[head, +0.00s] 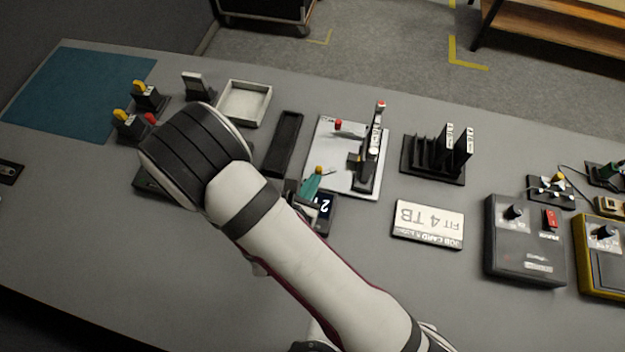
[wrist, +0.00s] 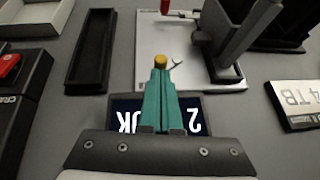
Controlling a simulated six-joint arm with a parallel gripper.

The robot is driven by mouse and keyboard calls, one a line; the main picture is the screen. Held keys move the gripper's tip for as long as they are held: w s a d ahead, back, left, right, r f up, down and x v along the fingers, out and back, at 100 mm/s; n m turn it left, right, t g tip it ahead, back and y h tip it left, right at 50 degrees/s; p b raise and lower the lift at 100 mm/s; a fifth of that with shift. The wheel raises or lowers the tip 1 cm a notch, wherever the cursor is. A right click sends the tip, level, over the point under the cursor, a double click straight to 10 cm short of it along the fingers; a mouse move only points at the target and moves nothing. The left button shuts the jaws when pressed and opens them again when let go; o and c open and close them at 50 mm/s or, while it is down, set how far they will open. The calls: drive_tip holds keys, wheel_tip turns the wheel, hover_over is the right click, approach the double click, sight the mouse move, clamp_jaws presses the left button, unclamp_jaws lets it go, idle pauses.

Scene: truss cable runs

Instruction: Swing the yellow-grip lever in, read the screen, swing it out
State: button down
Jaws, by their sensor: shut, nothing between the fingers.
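The yellow grip (head: 319,169) of the lever shows at the tips of my gripper (head: 315,178), over the near-left edge of a white plate (head: 330,183). In the wrist view the yellow grip (wrist: 160,61) is just beyond my shut teal fingers (wrist: 160,75). I cannot tell whether they touch, and the fingers hide the lever's arm. The small dark screen (head: 324,208) lies on the table just short of the plate. In the wrist view the screen (wrist: 195,115) shows upside-down white characters, a "2" among them; my fingers cover its middle.
A black upright fixture (head: 370,160) with red knobs stands on the plate. A job card (head: 428,224) reading "FIT 4 TB" lies to the right, below a slotted black rack (head: 432,168). An empty black tray (head: 284,143) and a white tray (head: 244,103) stand left of the plate.

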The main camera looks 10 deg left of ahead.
drive_tip(key=shift+w+a+m+h, duration=0.1)
drive_tip(key=shift+a+m+h, duration=0.15)
drive_tip(key=shift+m+h, duration=0.6)
